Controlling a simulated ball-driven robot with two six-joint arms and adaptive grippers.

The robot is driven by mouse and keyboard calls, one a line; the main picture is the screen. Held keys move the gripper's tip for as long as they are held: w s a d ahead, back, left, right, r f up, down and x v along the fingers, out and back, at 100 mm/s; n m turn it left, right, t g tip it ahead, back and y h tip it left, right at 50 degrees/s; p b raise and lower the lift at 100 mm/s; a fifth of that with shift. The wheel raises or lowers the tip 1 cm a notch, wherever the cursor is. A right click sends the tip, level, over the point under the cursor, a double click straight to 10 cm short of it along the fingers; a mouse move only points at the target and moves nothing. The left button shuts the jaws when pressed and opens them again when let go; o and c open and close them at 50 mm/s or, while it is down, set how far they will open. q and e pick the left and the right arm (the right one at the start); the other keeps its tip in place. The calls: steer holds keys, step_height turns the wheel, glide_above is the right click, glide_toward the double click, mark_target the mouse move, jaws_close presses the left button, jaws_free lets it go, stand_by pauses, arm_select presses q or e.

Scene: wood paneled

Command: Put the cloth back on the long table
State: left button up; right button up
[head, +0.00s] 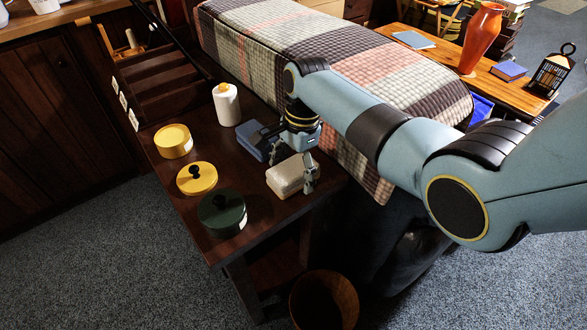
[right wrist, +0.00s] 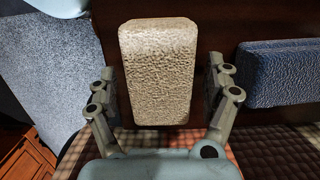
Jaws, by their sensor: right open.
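A pale beige, rough-textured folded cloth (head: 287,177) lies on a dark wooden table (head: 262,228), near its right edge in the head view. My right gripper (head: 294,166) is over it with the jaws open. In the right wrist view the cloth (right wrist: 158,75) is between the two fingers, with a small gap seen on each side. A blue block-like folded piece (head: 254,139) lies just behind it; it also shows at the right of the right wrist view (right wrist: 280,72). My left gripper is not in view. I cannot tell which table is the long one.
A yellow tin (head: 173,141), a yellow lidded pot (head: 197,178), a dark green pot (head: 222,213) and a white bottle (head: 227,105) share the dark table. A quilted bed (head: 330,40) is behind. An orange-brown table (head: 450,50) holds a red vase (head: 482,40). A bin (head: 324,300) stands below.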

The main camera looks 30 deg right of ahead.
mark_target(300, 163)
step_height(300, 163, up, 12)
steer(key=d+p, duration=0.1)
steer(key=p, duration=0.1)
steer(key=shift+w+d, duration=0.15)
steer(key=shift+d, duration=0.2)
